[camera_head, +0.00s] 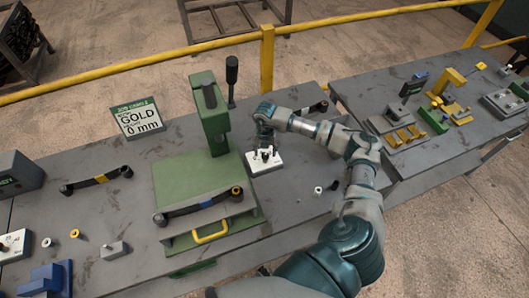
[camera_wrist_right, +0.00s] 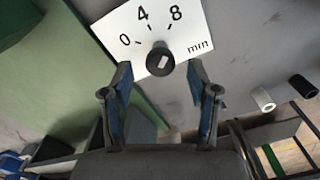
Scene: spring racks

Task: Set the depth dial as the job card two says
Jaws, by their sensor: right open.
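The job card (camera_head: 137,118) stands at the back of the bench and reads "GOLD" and "0 mm"; its small header is hard to read. The depth dial is a black knob (camera_wrist_right: 160,59) on a white plate (camera_wrist_right: 118,24) marked 0, 4, 8 and mm. A pale mark shows on the knob; I cannot tell which number it points to. The plate also shows in the head view (camera_head: 256,168), beside the green press. My right gripper (camera_wrist_right: 159,72) is open, its fingertips on either side of the knob with gaps. My left gripper is not in view.
The green press (camera_head: 209,115) stands left of the dial, with a dark leaf spring (camera_head: 205,203) at its front. Another spring (camera_head: 97,181) lies further left. Small bushings (camera_head: 318,190) lie right of the dial. A second bench (camera_head: 420,100) is at the right.

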